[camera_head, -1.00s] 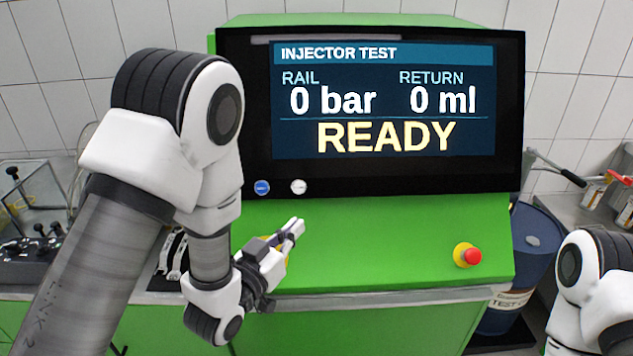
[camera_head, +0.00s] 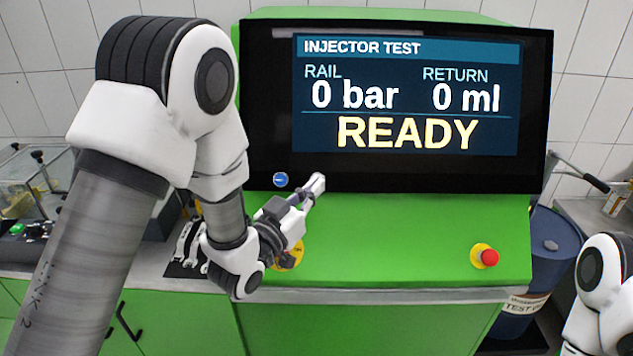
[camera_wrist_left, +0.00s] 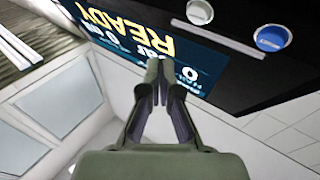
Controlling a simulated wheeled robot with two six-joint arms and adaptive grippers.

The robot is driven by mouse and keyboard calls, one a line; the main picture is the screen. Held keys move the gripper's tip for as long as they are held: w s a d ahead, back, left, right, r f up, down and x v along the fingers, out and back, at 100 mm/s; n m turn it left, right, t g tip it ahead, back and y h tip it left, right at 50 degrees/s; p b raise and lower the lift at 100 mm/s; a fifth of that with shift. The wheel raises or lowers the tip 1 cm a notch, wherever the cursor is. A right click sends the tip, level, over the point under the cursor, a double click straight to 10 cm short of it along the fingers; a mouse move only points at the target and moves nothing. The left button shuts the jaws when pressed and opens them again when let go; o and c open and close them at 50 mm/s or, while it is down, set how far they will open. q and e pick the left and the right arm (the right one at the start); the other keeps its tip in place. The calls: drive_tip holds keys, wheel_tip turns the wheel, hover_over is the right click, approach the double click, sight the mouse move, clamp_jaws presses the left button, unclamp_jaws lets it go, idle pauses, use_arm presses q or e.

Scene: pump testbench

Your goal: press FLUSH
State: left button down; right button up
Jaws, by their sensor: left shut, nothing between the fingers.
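The test bench has a black front panel (camera_head: 400,178) with two round buttons below its screen. The blue button (camera_head: 280,180) shows in the head view. In the left wrist view, the white button (camera_wrist_left: 200,12) and the blue button (camera_wrist_left: 272,38) both show beyond the shut fingertips (camera_wrist_left: 158,75), with a gap in the picture. I cannot read any FLUSH label. My right gripper is out of view.
The screen (camera_head: 405,95) reads READY, 0 bar and 0 ml. A red mushroom button (camera_head: 488,257) on a yellow base sits on the green sloped surface (camera_head: 400,240). A blue drum (camera_head: 555,245) stands at the right. The slope's middle is clear.

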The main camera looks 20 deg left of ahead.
use_arm(q)
drive_tip(key=shift+w+a+f+b, duration=0.2)
drive_tip(key=shift+w+f, duration=0.15)
drive_tip(key=shift+w, duration=0.4)
drive_tip(key=shift+w+a+f+b, duration=0.15)
drive_tip(key=shift+w+f, duration=0.2)
drive_tip(key=shift+w, duration=0.35)
drive_tip(key=shift+w+a+f+b, duration=0.2)
drive_tip(key=shift+w+f, duration=0.15)
drive_tip(key=shift+w, duration=0.4)
drive_tip(key=shift+w+a+f+b, duration=0.1)
drive_tip(key=shift+w+f+b, duration=0.1)
drive_tip(key=shift+w+b, duration=0.15)
drive_tip(key=shift+w+a+f, duration=0.1)
drive_tip(key=shift+w+f, duration=0.1)
drive_tip(key=shift+w, duration=0.2)
drive_tip(key=shift+s, duration=0.1)
idle(0.5)
drive_tip(key=shift+s+d+r, duration=0.2)
drive_tip(key=shift+s+r, duration=0.2)
drive_tip(key=shift+s, duration=0.3)
